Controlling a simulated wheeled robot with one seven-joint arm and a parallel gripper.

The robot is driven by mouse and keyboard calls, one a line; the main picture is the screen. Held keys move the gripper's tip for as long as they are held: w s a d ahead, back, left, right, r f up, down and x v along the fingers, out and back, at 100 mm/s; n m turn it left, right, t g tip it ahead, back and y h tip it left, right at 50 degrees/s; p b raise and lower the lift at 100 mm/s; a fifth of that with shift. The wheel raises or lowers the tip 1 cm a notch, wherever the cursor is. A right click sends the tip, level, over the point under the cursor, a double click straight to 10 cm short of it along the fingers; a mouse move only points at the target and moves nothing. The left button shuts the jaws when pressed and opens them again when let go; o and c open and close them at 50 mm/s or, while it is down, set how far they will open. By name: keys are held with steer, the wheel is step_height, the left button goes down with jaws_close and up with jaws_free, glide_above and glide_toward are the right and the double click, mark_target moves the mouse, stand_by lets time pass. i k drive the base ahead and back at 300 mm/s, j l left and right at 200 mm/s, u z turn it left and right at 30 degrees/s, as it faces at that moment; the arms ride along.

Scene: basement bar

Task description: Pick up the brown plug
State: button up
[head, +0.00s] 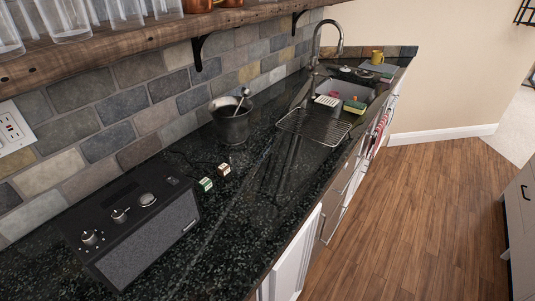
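A small brown block-like object with a pale face (223,170), which looks like the brown plug, lies on the dark speckled countertop (235,235). A similar small green and white object (205,184) sits just in front of it and to the left, a little apart. Both are small in the head view, so fine detail cannot be told. A thin dark cord seems to run on the counter behind them. My gripper does not show in this view.
A black radio-like box with knobs (135,225) stands at the front left. A dark bucket with a metal utensil (231,125) stands behind the plugs. A wire rack (313,126) lies by the sink. A wooden shelf (110,45) overhangs the counter. The wooden floor (410,220) is clear.

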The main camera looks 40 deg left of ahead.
mark_target(223, 169)
steer(key=i+l+u, duration=0.1)
steer(key=i, duration=0.25)
steer(key=i+l+u, duration=0.15)
steer(key=i, duration=0.25)
steer(key=i+l+u, duration=0.1)
steer(key=i, duration=0.25)
steer(key=u, duration=2.35)
